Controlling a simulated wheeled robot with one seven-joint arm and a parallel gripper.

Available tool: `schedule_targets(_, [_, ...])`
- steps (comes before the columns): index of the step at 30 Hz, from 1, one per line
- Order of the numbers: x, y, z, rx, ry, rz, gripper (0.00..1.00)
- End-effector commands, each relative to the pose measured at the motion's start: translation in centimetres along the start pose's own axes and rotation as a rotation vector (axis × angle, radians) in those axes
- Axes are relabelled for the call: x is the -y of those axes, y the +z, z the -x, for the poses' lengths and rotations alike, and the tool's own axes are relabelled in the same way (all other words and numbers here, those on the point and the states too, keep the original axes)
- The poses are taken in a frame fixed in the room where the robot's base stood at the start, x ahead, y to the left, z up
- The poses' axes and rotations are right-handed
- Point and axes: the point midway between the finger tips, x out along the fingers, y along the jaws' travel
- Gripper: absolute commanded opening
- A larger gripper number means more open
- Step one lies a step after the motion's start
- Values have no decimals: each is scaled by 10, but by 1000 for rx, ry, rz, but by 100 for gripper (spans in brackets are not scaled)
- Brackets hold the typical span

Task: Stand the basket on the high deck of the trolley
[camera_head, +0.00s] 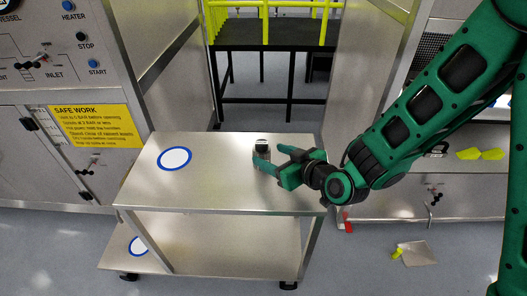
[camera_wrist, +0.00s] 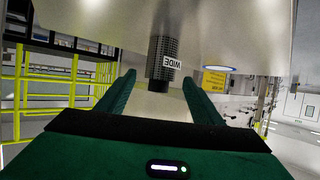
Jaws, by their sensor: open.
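The basket (camera_wrist: 158,48) is a small dark mesh cylinder with a white label reading "WIDE". In the wrist view, which is upside down, it appears upright against the trolley's high deck. In the head view the basket (camera_head: 262,142) is at the right part of the high deck (camera_head: 215,187), partly hidden by my gripper. My gripper (camera_head: 273,158) is low over the deck and open. In the wrist view its fingers (camera_wrist: 158,84) are spread to either side of the basket, with gaps visible. Contact with the basket cannot be told.
A blue-ringed white disc (camera_head: 174,159) marks the high deck's left part; another (camera_head: 138,245) is on the lower deck. The high deck between basket and disc is clear. A control cabinet (camera_head: 60,140) stands left, a bench (camera_head: 400,195) right. A dustpan-like item (camera_head: 415,253) lies on the floor.

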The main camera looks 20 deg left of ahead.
Motion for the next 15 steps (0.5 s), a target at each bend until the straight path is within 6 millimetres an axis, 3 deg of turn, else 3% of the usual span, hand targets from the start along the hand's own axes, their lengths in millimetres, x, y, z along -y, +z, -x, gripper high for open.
schedule_targets(6, [0,0,25,0,0,-1,60])
schedule_targets(15, [0,0,29,0,0,0,60])
